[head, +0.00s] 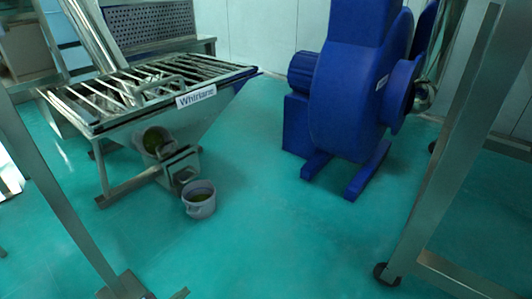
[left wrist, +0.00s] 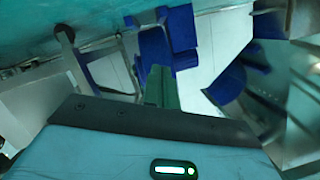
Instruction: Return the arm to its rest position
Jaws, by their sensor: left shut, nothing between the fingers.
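My left gripper (left wrist: 161,88) shows in the left wrist view, with its narrow green fingers together at the middle of the picture. Nothing is seen between them. Below them are the dark edge and pale blue body of my own wrist, with a lit green indicator. In the head view I cannot make out either gripper. My right gripper is in neither view.
A vibrating sieve (head: 150,90) with a slatted top stands at left. A grey pot (head: 199,205) sits on the floor below its outlet. A blue blower (head: 345,105) stands at centre right. A wheeled metal frame (head: 440,165) is at right. Green floor between is clear.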

